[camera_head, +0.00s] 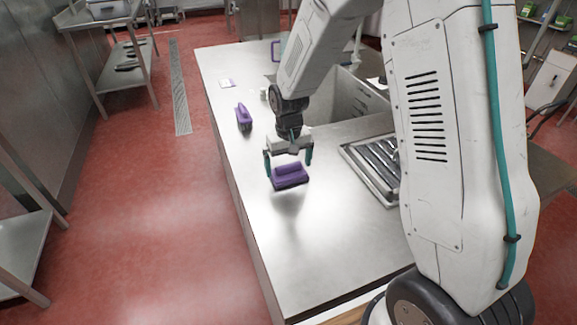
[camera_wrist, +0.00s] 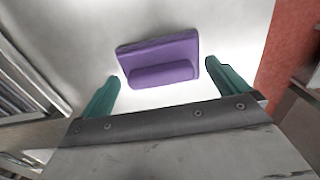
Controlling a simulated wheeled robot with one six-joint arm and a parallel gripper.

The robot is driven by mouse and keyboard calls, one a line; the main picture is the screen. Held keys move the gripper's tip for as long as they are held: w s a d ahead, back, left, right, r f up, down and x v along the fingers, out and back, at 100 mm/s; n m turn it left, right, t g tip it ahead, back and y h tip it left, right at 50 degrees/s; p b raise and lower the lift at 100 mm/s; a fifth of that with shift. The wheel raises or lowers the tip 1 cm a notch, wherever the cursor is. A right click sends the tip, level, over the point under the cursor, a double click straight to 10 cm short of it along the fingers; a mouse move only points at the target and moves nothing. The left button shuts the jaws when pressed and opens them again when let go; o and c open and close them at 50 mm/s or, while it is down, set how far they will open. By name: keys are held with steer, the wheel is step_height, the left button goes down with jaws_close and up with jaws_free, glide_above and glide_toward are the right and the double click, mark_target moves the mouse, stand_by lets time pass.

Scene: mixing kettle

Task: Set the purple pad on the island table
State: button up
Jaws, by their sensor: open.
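A purple pad (camera_head: 290,176) with a raised grip and a dark underside is at my gripper on the steel island table (camera_head: 310,262). In the wrist view the pad (camera_wrist: 160,58) shows ahead of and between my two teal fingers. A gap shows between each finger and the pad in the wrist view (camera_wrist: 160,80). Whether the pad rests flat on the table or is slightly off it, I cannot tell.
A second purple-handled tool (camera_head: 243,117) stands near the table's left edge, with a small white card (camera_head: 227,83) beyond it. The table's near part is clear.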

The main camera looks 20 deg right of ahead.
mark_target(289, 165)
step_height(289, 165, up, 11)
steer(key=s+d+r, duration=0.2)
steer(key=s+r, duration=1)
steer(key=s, duration=0.3)
steer(key=s+d+r+t, duration=0.1)
steer(key=s, duration=1.5)
steer(key=shift+s, duration=0.15)
